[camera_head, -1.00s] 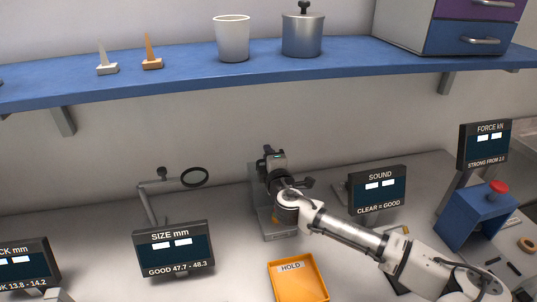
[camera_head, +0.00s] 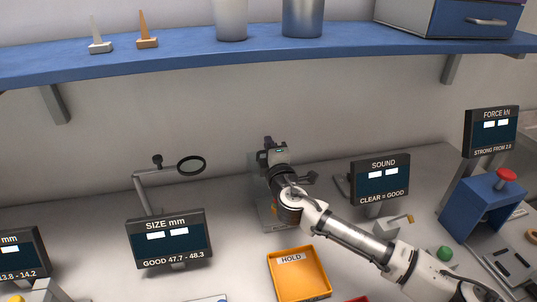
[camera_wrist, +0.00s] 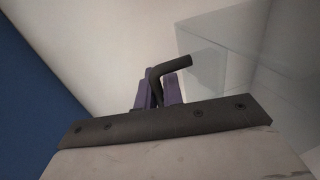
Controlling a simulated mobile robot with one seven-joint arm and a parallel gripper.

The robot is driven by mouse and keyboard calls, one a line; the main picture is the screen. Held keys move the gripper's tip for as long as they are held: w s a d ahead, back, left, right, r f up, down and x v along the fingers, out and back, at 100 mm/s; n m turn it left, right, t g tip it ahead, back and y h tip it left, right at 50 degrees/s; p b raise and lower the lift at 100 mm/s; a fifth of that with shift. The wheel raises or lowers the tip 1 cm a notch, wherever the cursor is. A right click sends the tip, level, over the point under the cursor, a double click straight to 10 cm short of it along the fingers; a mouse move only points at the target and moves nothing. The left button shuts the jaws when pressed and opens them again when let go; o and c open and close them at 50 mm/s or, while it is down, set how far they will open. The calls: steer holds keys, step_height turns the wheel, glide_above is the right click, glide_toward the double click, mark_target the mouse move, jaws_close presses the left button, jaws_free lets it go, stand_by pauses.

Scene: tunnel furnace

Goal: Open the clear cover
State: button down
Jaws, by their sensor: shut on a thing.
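In the wrist view, my gripper (camera_wrist: 160,90) has two purple fingers closed around a dark, bent handle (camera_wrist: 178,64), whose free end sticks out to the upper right. The clear cover (camera_wrist: 285,75) shows as pale, see-through panels to the right of the fingers. I cannot make out where the handle joins the cover. In the head view, my gripper (camera_head: 271,157) is at the small grey station near the back wall. My wrist hides most of that station and the fingertips, and the cover is hard to make out there.
An orange HOLD tray (camera_head: 303,289) lies in front of the station. The SIZE display (camera_head: 168,240) and a ring on an arm (camera_head: 191,166) stand left, the SOUND display (camera_head: 380,180) right. A blue press (camera_head: 479,207) is farther right. A blue shelf (camera_head: 180,62) hangs above.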

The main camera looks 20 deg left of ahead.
steer(key=shift+r+b+v, duration=0.15)
steer(key=shift+b+v, duration=0.1)
steer(key=shift+v, duration=0.45)
steer(key=shift+r+b+v, duration=0.15)
steer(key=shift+b+v, duration=0.1)
steer(key=shift+v, duration=0.5)
steer(key=shift+t, duration=0.3)
